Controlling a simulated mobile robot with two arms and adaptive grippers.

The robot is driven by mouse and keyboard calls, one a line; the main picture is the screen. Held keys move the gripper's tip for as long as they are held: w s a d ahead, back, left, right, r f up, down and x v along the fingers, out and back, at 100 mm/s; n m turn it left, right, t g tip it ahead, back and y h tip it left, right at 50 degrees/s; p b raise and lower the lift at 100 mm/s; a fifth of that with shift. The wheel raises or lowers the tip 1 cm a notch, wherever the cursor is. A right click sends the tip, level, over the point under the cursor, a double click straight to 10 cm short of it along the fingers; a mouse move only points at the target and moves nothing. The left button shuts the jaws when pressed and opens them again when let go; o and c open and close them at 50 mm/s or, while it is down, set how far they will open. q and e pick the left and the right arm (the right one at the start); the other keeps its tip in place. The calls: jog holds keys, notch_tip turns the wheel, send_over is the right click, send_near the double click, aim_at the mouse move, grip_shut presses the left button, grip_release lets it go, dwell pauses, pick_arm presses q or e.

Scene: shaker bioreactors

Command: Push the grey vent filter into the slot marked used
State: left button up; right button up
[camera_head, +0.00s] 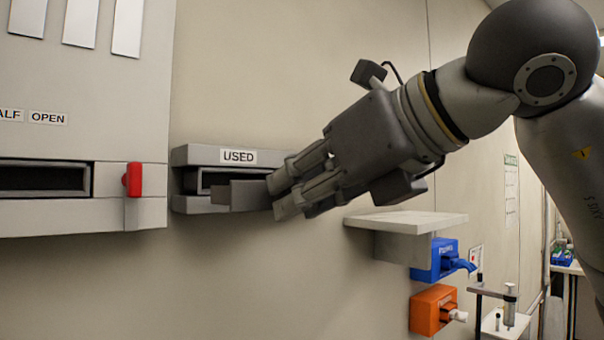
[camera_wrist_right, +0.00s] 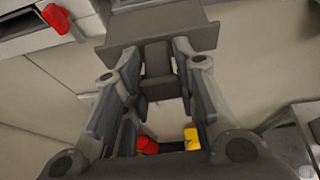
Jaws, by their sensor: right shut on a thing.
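The grey vent filter (camera_head: 244,196) is a dark grey block with a flat, wide front plate. My right gripper (camera_head: 280,194) is shut on it and holds it in front of the slot box (camera_head: 188,156) on the wall, marked by a white USED label (camera_head: 238,156). The filter overlaps the right and lower part of the dark opening; whether it touches the box is unclear. In the right wrist view the filter's plate (camera_wrist_right: 160,38) lies across the fingertips, its narrower stem between the fingers (camera_wrist_right: 158,75). The slot box shows partly behind the plate. My left gripper is out of view.
Left of the slot stands a grey cabinet (camera_head: 90,120) with a red handle (camera_head: 133,179) and a dark opening. Below my right arm are a pale shelf (camera_head: 410,222), a blue holder (camera_head: 436,258) and an orange holder (camera_head: 431,309). The wall below the slot is bare.

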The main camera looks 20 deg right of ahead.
jog(key=shift+w+a+r+m+h+p, duration=0.2)
jog(key=shift+w+r+p, duration=0.25)
jog(key=shift+w, duration=0.35)
jog(key=shift+w+a+r+m+h+p, duration=0.1)
jog(key=shift+w+a+r+p, duration=0.15)
jog(key=shift+w+r+p, duration=0.35)
jog(key=shift+w+f, duration=0.15)
jog(key=shift+f, duration=0.15)
jog(key=shift+b, duration=0.45)
jog(key=shift+w+a+r, duration=0.1)
jog(key=shift+w+a, duration=0.2)
jog(key=shift+w, duration=0.55)
jog(key=shift+w+a+f, duration=0.1)
jog(key=shift+w+a, duration=0.2)
jog(key=shift+w, duration=0.55)
jog(key=shift+w+a+r, duration=0.1)
jog(key=shift+w+a, duration=0.2)
jog(key=shift+w, duration=0.55)
dwell(3.3)
